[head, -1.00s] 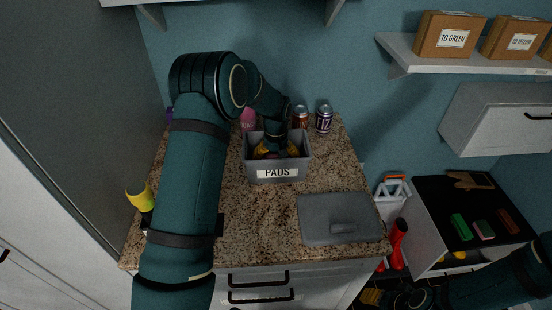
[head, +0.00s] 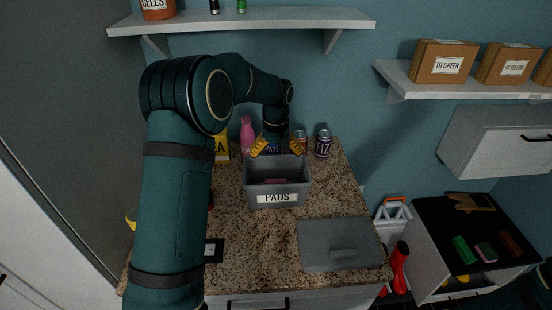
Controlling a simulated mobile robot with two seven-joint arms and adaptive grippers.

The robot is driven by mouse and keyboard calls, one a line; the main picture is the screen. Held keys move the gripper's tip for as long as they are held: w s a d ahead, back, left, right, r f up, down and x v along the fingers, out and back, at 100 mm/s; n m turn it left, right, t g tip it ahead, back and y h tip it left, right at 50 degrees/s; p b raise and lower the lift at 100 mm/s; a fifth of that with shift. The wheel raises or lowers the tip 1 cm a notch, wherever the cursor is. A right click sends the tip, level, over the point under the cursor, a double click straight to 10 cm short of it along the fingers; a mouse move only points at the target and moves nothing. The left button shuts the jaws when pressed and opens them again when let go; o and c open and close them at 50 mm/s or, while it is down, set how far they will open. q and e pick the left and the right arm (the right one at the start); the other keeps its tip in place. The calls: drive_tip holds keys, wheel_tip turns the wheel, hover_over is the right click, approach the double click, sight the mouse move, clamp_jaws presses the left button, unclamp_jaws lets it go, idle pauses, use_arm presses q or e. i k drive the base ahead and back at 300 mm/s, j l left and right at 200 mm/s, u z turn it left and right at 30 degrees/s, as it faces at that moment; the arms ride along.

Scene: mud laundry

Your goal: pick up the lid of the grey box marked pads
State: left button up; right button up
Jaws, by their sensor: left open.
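The grey box marked PADS (head: 278,198) stands open on the granite counter, with something pink low inside it. Its grey lid (head: 341,245) lies flat on the counter to the right of and in front of the box, with its handle facing up. My left gripper (head: 278,151) has yellow fingers spread apart. It is above the back rim of the box, with nothing seen between the fingers. It is well away from the lid. My right gripper does not show; only a dark bit of what may be my right arm is at the lower right edge.
A pink bottle (head: 247,135), a yellow pack (head: 221,148) and cans (head: 323,144) stand behind the box. A dark card (head: 214,250) lies at the left of the counter. A shelf (head: 240,23) hangs above. Bare granite (head: 258,250) lies left of the lid.

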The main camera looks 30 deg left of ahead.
sight(347, 243)
drive_tip(key=k, duration=1)
